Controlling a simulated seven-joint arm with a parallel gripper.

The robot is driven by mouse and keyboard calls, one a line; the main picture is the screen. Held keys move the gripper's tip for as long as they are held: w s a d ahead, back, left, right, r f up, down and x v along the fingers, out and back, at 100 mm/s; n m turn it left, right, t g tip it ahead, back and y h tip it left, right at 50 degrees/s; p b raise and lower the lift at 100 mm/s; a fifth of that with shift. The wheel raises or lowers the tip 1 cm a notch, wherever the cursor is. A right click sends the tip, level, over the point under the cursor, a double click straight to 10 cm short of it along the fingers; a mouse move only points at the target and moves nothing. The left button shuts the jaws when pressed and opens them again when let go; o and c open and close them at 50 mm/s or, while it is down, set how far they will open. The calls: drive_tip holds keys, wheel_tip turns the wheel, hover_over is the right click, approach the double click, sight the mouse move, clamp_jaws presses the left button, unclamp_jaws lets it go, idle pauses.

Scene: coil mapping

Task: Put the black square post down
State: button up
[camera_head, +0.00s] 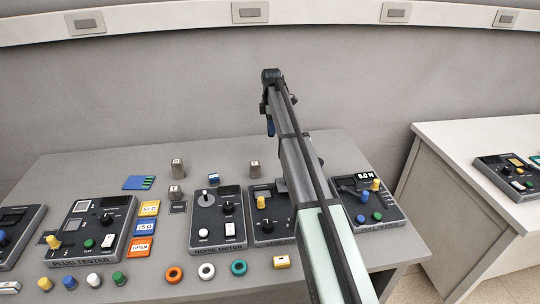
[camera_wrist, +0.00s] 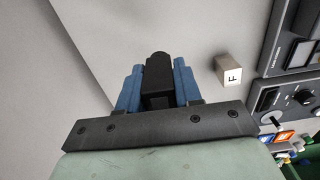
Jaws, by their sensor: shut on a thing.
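The black square post (camera_wrist: 158,78) is held upright in the wrist view between the two blue fingers of my gripper (camera_wrist: 158,90). The post cannot be made out there. Plain grey surface lies behind the post in the wrist view. I cannot tell whether its lower end touches the table.
A metal block marked F (camera_wrist: 229,70) stands right of my gripper in the wrist view. In the head view, small metal blocks (camera_head: 176,168) stand left, and a plug tester (camera_head: 92,228), a noise meter (camera_head: 217,222) and a pull tester (camera_head: 367,200) fill the front. The table's back left is clear.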

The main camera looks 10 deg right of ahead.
drive_tip(key=shift+a+f, duration=0.15)
drive_tip(key=shift+f, duration=4.8)
drive_tip(key=shift+f, duration=0.1)
drive_tip(key=o, duration=1.1)
wheel_tip(320, 180, up, 12)
drive_tip(key=shift+r, duration=0.1)
